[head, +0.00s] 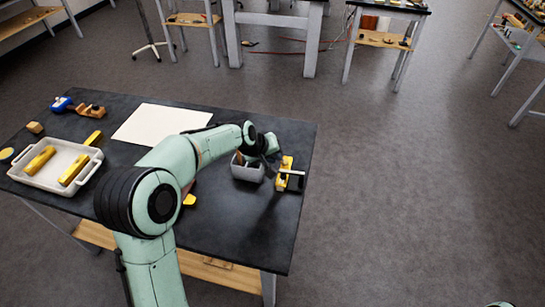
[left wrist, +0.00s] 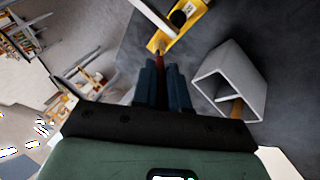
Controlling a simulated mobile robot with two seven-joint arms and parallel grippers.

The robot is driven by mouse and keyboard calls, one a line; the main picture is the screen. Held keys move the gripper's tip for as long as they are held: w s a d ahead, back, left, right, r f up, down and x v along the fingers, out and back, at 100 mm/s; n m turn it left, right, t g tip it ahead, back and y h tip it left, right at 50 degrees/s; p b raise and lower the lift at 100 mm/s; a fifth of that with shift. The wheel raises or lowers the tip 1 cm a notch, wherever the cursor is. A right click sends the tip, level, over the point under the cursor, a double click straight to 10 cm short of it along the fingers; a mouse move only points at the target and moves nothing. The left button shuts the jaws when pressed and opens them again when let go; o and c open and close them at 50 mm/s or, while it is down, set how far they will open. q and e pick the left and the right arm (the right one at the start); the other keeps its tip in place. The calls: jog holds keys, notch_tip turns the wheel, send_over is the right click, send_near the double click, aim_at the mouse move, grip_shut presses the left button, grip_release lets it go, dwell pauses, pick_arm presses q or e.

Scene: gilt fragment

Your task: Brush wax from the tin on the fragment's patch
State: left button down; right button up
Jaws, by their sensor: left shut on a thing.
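My left gripper (head: 271,146) is above the right end of the black table, over a grey open container (head: 247,173). In the left wrist view its blue fingers (left wrist: 164,70) are shut on a thin dark red piece, probably the brush's handle; its far end is unclear. A yellow tool with black parts (head: 284,176) lies right of the container and shows just beyond the fingertips in the wrist view (left wrist: 190,27). A small round yellow-topped tin (head: 6,154) is at the far left. A yellow piece (head: 189,200) is partly hidden by my arm; I cannot tell whether it is the fragment.
A pale tray (head: 52,185) with yellow blocks stands at the table's left. A white sheet (head: 160,122) lies at the back middle. A blue item (head: 61,104) and wooden pieces are behind the tray. The table's front right is clear. Other tables stand across the room.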

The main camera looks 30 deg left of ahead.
pick_arm(q)
jog(key=shift+w+a, duration=0.2)
jog(key=shift+w, duration=0.55)
jog(key=shift+s+d, duration=0.25)
jog(key=shift+s, duration=0.7)
jog(key=shift+w+a, duration=0.25)
jog(key=shift+w, duration=0.7)
pick_arm(e)
jog(key=shift+w+r, duration=0.2)
jog(key=shift+r, duration=0.05)
pick_arm(q)
jog(key=shift+s+r+p, duration=0.1)
jog(key=shift+r+p, duration=0.2)
jog(key=shift+r, duration=0.1)
jog(key=shift+r+p, duration=1.3)
jog(key=shift+r, duration=1.4)
jog(key=shift+f, duration=0.15)
pick_arm(e)
jog(key=w+r, duration=0.3)
jog(key=r, duration=0.1)
jog(key=shift+w, duration=0.35)
